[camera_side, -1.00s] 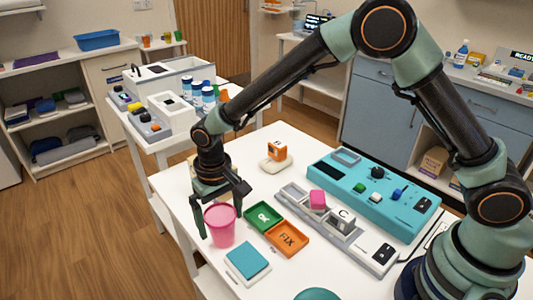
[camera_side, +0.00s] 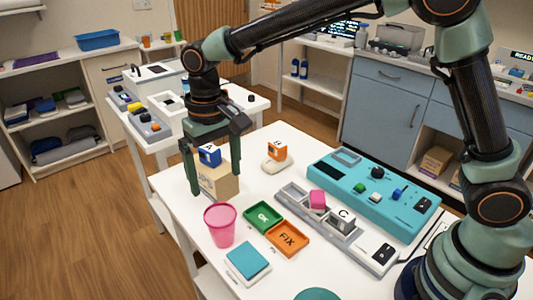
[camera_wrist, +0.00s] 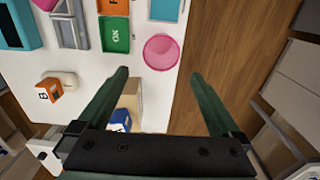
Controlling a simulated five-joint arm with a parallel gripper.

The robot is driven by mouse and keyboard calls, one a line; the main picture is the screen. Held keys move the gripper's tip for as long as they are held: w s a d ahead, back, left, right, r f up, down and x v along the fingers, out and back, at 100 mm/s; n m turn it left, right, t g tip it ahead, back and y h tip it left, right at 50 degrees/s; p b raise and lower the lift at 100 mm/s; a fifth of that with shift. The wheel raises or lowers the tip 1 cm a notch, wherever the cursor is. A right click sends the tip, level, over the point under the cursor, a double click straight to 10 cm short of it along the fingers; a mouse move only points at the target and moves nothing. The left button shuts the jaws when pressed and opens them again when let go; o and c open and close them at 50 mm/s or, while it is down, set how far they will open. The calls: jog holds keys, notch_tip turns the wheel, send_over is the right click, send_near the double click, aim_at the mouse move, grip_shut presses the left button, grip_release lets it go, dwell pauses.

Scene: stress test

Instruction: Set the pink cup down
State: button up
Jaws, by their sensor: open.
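The pink cup (camera_side: 220,226) stands upright on the white table near its left edge, beside the green tray. It also shows in the wrist view (camera_wrist: 161,52), near the table's edge and beyond my fingertips. My gripper (camera_side: 217,173) is open and empty, above and behind the cup in the side view, apart from it. Its two fingers (camera_wrist: 160,75) are spread wide in the wrist view. Behind or between the fingers in the side view are a cardboard box (camera_side: 218,182) and a blue block marked A (camera_side: 209,155).
A green OK tray (camera_side: 263,217) and an orange FIX tray (camera_side: 287,239) lie right of the cup. A teal pad (camera_side: 248,261) lies in front. An orange block (camera_side: 277,151) sits on a pale stand. A grey rack (camera_side: 335,222) and teal panel (camera_side: 372,187) fill the right.

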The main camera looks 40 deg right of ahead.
jog(key=s+d+r+t, duration=0.25)
jog(key=d+r, duration=0.45)
jog(key=d, duration=0.4)
jog(key=s+d+t, duration=0.3)
jog(key=s+d, duration=0.7)
jog(key=shift+d+r, duration=0.35)
jog(key=shift+r, duration=0.05)
